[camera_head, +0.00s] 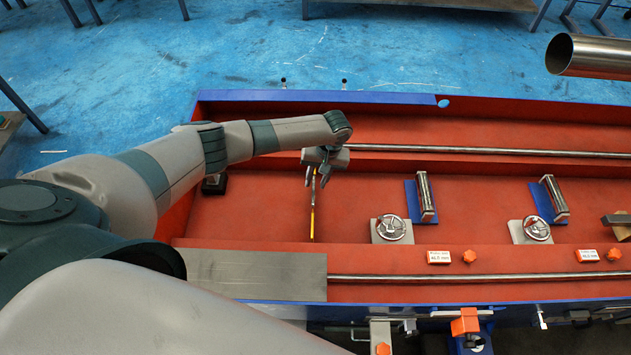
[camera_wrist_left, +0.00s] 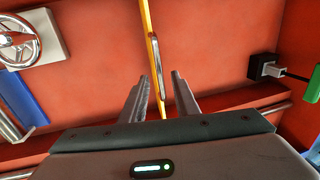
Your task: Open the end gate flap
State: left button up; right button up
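The end gate flap appears as a thin upright plate with a yellow edge (camera_head: 313,222), seen nearly edge-on across the red trough. In the left wrist view the yellow edge (camera_wrist_left: 148,22) runs down the middle, with a grey metal bar (camera_wrist_left: 158,52) along it, perhaps its handle. My left gripper (camera_head: 318,176) is above the far end of the plate. In the wrist view its two fingers (camera_wrist_left: 162,80) are apart, on either side of the yellow strip. I cannot tell whether either finger touches it. My right gripper is not in view.
The red trough (camera_head: 260,205) holds handwheels (camera_head: 391,228) (camera_head: 537,229) and rollers (camera_head: 426,197) (camera_head: 554,198) to the right. Steel rails (camera_head: 480,150) run along it. A black block (camera_head: 214,184) sits left of the flap. A steel tube (camera_head: 590,55) is at upper right.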

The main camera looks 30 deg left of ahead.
pick_arm(q)
jog(key=shift+a+f, duration=0.15)
jog(key=shift+f, duration=0.65)
grip_shut()
jog(key=shift+s+a+r, duration=0.1)
